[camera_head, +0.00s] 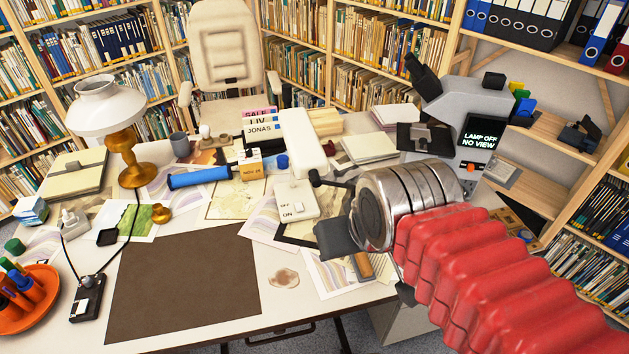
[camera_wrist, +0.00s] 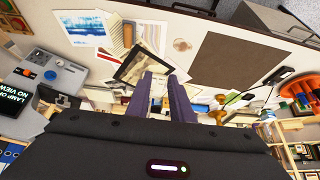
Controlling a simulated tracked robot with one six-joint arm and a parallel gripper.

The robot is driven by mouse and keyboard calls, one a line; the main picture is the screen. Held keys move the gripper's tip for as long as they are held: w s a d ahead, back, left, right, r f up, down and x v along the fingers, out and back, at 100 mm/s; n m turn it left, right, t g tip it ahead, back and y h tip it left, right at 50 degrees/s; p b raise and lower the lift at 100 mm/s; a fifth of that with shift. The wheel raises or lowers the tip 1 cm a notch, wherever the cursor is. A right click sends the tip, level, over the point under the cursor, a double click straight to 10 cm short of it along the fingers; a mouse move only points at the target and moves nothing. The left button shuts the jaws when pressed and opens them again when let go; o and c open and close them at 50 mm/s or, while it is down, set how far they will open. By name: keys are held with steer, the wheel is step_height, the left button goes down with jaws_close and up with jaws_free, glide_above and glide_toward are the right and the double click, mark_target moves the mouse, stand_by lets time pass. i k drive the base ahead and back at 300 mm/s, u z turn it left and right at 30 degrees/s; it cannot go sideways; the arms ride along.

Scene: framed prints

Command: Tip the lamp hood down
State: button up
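A table lamp with a white hood (camera_head: 105,104) and a brass stem and foot (camera_head: 125,150) stands upright at the left of the desk in the head view. A white, rounded, elongated head (camera_head: 303,143) stands above a white switch box (camera_head: 294,201) marked ON near the middle; I cannot tell if they are joined. My gripper (camera_head: 330,212) is over the desk, to the right of the switch box and well apart from the brass lamp. In the wrist view its two purple fingers (camera_wrist: 160,78) are apart with nothing between them. I cannot make out either hood there.
A grey microscope (camera_head: 455,115) at the back right has a screen reading "LAMP OFF NO VIEW". A blue roll (camera_head: 200,177) and papers lie between the lamp and my gripper. A brown mat (camera_head: 180,285) leaves the front clear. An orange tray (camera_head: 40,308) stands front left.

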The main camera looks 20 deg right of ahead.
mark_target(308, 159)
steer(key=u, duration=0.2)
steer(key=k, duration=1.75)
steer(key=u, duration=0.65)
steer(key=i, duration=1)
